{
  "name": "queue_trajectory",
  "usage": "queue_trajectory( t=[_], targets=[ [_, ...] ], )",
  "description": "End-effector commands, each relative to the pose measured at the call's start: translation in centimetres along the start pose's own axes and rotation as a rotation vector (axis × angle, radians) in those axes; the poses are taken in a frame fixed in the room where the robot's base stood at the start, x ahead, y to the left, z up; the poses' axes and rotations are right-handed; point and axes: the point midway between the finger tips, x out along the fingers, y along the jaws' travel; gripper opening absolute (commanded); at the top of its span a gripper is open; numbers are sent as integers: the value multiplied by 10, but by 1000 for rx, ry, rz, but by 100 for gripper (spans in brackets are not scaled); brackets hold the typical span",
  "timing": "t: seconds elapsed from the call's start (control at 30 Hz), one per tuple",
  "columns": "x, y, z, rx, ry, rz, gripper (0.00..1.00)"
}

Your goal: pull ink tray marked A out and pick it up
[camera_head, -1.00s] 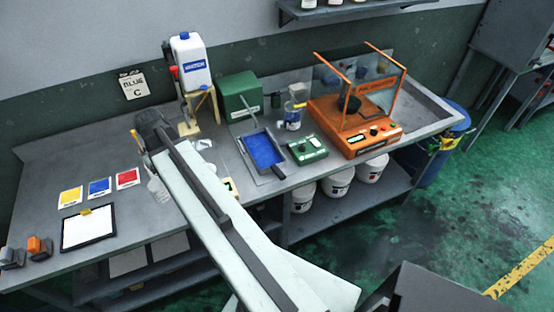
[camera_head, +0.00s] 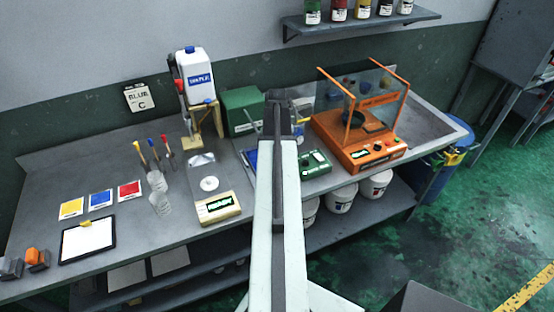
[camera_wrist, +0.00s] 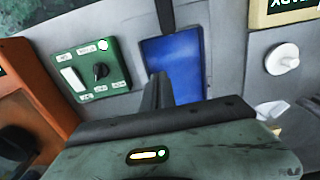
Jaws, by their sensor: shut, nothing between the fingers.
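A blue tray (camera_wrist: 178,58) lies on the bench in the wrist view, with a dark handle (camera_wrist: 165,14) at its far end there. No letter A can be read on it. In the head view only a blue sliver of it (camera_head: 251,160) shows left of my arm, which hides the rest and the handle. My gripper (camera_wrist: 158,88) is shut and empty, its fingers over the blue tray's lower left edge in the wrist view. I cannot tell whether they touch it. In the head view my gripper (camera_head: 277,97) is at the arm's far end, its fingers not clear.
A green control box (camera_head: 313,163) and an orange glass-sided machine (camera_head: 362,150) stand right of my arm. A READY display box (camera_head: 217,207), glasses and a white jug (camera_head: 193,70) stand to the left. A green box (camera_head: 240,107) stands behind.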

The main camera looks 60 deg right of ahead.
Motion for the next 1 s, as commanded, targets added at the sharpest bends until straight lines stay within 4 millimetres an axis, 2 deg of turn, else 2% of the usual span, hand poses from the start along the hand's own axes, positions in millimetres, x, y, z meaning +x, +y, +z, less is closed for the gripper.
queue_trajectory(
  t=[0.03,0.37,0.4,0.57,1.0],
  targets=[
    [20,0,0,0,0,0,0],
    [89,0,1,0,0,0,0],
    [76,-2,15,1,0,0,0],
    [74,-1,38,2,0,0,0],
    [74,-1,42,1,0,0,0]
  ],
)
